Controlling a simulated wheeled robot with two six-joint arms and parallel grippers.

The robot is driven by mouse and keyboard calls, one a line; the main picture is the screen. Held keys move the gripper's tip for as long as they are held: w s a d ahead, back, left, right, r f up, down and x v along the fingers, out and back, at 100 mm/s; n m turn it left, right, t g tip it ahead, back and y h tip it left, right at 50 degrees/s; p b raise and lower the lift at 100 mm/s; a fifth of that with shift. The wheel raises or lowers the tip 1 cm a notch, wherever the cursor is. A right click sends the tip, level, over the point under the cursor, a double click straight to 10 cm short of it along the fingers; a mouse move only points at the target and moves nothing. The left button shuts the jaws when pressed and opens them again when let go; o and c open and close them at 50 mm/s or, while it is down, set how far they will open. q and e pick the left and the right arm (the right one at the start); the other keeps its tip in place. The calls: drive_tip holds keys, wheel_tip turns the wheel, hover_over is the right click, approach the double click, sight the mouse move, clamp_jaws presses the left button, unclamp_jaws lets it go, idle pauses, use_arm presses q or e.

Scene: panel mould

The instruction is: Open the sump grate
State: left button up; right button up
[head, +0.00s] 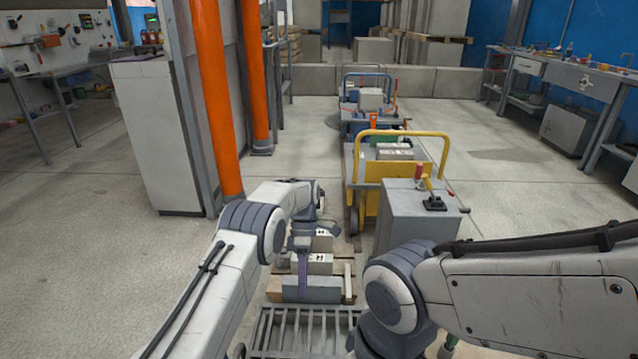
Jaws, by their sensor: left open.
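A grey barred metal grate (305,328) is at the bottom of the head view, cut off by the lower edge. It looks flat, but whether its near side is raised cannot be told. My left gripper (303,283) points down beyond the grate's far edge, in front of the concrete blocks. It is open, with nothing seen between its fingers; a purple finger shows. Contact with the grate or blocks cannot be made out. My right arm comes in from the right and bends down beside the grate; its gripper is not visible.
Grey blocks (318,264) sit on a wooden pallet (348,284) just beyond the grate. A grey box with a lever (415,215) and a yellow-handled cart (366,200) stand to the right. Orange pillars (214,90) rise at left. Open floor (520,185) lies right.

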use_arm(q)
drive_tip(key=s+d+r+m+t, duration=0.2)
drive_tip(key=s+d+r+m, duration=0.1)
drive_tip(key=s+r+m, duration=0.35)
drive_tip(key=s+d+r+m+t, duration=0.1)
drive_tip(key=s+d+r+m, duration=0.35)
drive_tip(key=r, duration=0.35)
drive_tip(key=s+a+r+m+t+h, duration=0.1)
drive_tip(key=s+a+m+t, duration=0.15)
drive_tip(key=s+m, duration=0.65)
drive_tip(key=s+a+r+m+t, duration=0.1)
drive_tip(key=s+a+m, duration=0.3)
drive_tip(key=s, duration=0.8)
wheel_tip(320, 180, up, 31)
drive_tip(key=m+p, duration=0.1)
drive_tip(key=p, duration=3)
drive_tip(key=shift+s+d+f, duration=0.2)
drive_tip(key=shift+s+d, duration=0.1)
drive_tip(key=shift+s, duration=0.05)
drive_tip(key=shift+r, duration=0.15)
drive_tip(key=c, duration=0.3)
clamp_jaws()
drive_tip(key=shift+a, duration=0.1)
